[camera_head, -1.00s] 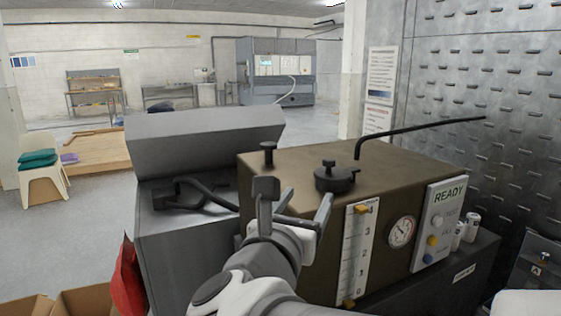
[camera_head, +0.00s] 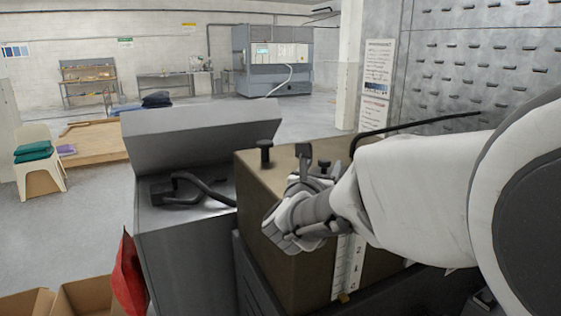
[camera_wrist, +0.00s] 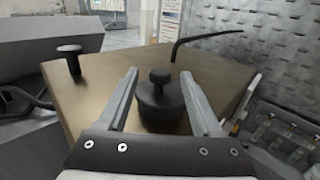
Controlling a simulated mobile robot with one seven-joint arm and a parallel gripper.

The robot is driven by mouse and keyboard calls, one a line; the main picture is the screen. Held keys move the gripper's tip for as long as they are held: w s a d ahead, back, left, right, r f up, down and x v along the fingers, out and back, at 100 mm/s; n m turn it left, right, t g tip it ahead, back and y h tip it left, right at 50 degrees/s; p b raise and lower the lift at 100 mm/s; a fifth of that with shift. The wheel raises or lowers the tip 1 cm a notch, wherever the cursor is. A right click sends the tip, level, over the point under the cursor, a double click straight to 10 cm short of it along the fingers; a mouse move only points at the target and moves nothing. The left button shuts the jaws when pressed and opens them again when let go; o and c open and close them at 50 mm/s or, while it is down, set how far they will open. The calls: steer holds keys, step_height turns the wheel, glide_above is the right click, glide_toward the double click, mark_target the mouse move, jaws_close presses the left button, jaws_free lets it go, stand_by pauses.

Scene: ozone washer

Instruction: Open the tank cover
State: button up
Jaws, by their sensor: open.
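The brown tank (camera_head: 262,190) stands in front of me. On its flat top sits a round black cover with a raised knob (camera_wrist: 159,103), seated level in the wrist view. In the head view the cover (camera_head: 324,166) is mostly hidden behind my gripper. My gripper (camera_wrist: 158,74) is open, with one finger on each side of the cover's knob in the wrist view. It holds nothing. I cannot tell whether the fingers touch the cover.
A black post (camera_head: 265,152) and a bent black pipe (camera_wrist: 205,40) rise from the tank top. A grey cabinet (camera_head: 200,135) with black handles stands to the left. A perforated metal wall (camera_head: 480,60) is at the right.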

steer(key=shift+w+d, duration=0.1)
steer(key=shift+w, duration=0.1)
jaws_close()
stand_by(0.3)
stand_by(1.1)
